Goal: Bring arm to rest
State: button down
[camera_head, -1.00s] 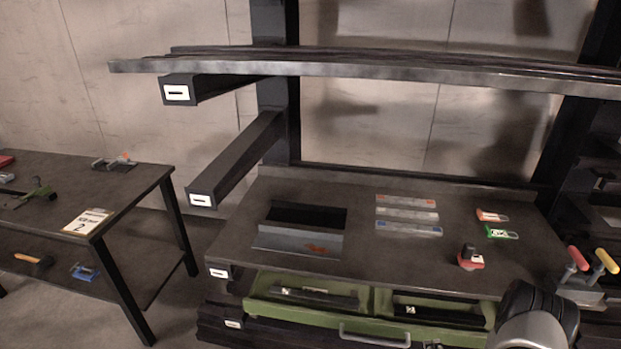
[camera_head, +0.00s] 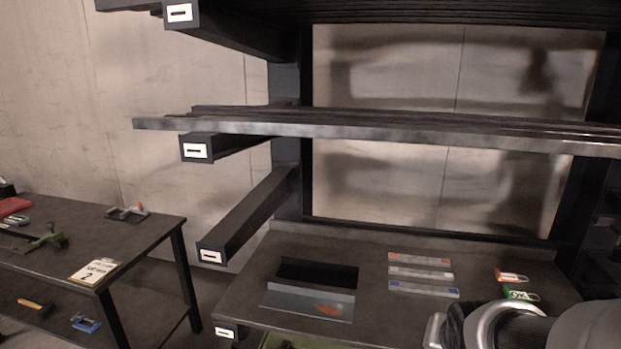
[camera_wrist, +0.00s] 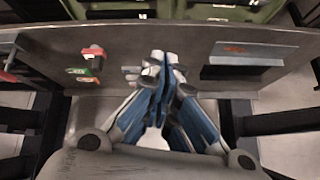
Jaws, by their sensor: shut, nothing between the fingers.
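My gripper (camera_wrist: 160,72) shows in the wrist view with its blue-and-grey fingers closed together and nothing between them. Below it in that view is the dark workbench top (camera_wrist: 205,75). In the head view my arm shows at the lower right, over the right part of the workbench (camera_head: 235,307); the gripper itself is not visible there.
Three flat bars (camera_head: 420,273), a dark tray-like holder (camera_head: 308,300) and small red and green items (camera_head: 512,276) lie on the bench. A long shelf beam (camera_head: 380,133) crosses above it. A side table (camera_head: 150,235) stands at the left. A green drawer (camera_wrist: 165,8) shows in the wrist view.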

jog(key=s+a+r+n+g, duration=0.1)
jog(key=s+a, duration=0.2)
jog(key=s, duration=0.3)
jog(key=s+a+r+n+y, duration=0.1)
jog(key=s+a+r+n, duration=0.1)
jog(key=s, duration=0.5)
jog(key=s+a+r+n+g+y, duration=0.1)
jog(key=s+a+r+n, duration=0.1)
jog(key=s+a, duration=0.2)
jog(key=s, duration=0.3)
jog(key=shift+s+a+r+g, duration=0.2)
jog(key=shift+a+r+g, duration=0.1)
jog(key=shift+a, duration=0.1)
